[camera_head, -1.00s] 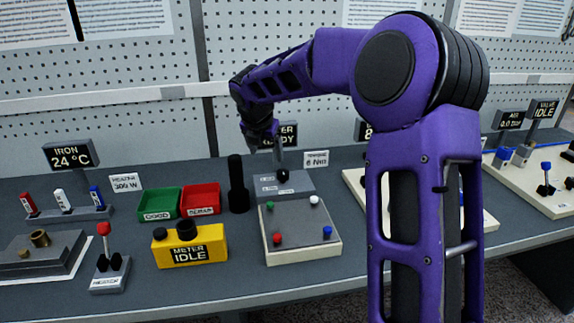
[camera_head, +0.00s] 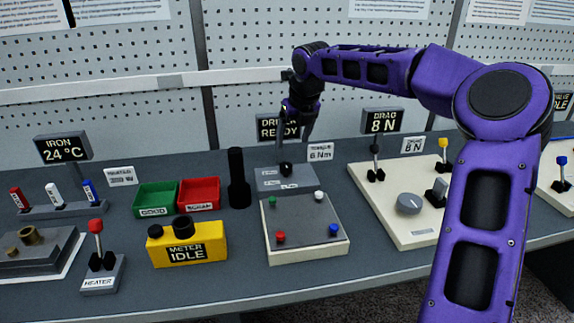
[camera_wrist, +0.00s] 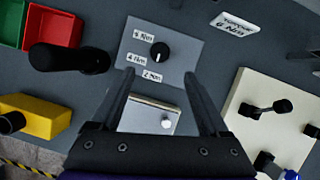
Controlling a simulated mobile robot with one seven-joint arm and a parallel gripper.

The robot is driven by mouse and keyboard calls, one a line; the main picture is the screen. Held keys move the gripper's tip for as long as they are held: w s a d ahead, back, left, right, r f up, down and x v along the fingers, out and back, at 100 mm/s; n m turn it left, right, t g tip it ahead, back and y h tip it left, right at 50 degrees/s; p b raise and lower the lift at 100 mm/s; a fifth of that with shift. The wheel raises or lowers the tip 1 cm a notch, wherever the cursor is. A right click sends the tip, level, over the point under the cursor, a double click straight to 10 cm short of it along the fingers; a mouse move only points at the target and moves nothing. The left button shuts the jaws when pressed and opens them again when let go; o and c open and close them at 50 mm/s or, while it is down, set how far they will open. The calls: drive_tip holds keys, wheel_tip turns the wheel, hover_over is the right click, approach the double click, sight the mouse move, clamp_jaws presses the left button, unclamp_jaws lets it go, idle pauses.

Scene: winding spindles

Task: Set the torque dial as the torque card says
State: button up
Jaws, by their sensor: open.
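The torque card (camera_head: 320,152) stands behind the bench units and reads 6 Nm; it also shows in the wrist view (camera_wrist: 234,22). The torque dial is a small black knob (camera_wrist: 159,52) on a grey plate (camera_wrist: 185,40). Labels, the lower two reading 4 Nm and 2 Nm, sit to its left and below. A pale mark shows on the knob, but which label it points at is too small to tell. In the head view the dial (camera_head: 286,169) is below my gripper (camera_head: 297,136). My gripper is open and empty, its fingers pointing down, apart from the knob.
A dark upright cylinder (camera_head: 238,180) stands left of the dial plate. A pale tray (camera_head: 270,241) with coloured knobs lies in front. A cream panel (camera_head: 395,222) with levers is to the right. A driver display (camera_head: 270,127) stands behind, near my gripper.

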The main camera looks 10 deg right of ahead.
sight(286, 165)
drive_tip(key=b+x, duration=0.2)
drive_tip(key=x, duration=0.9)
drive_tip(key=shift+w+r, duration=0.1)
clamp_jaws()
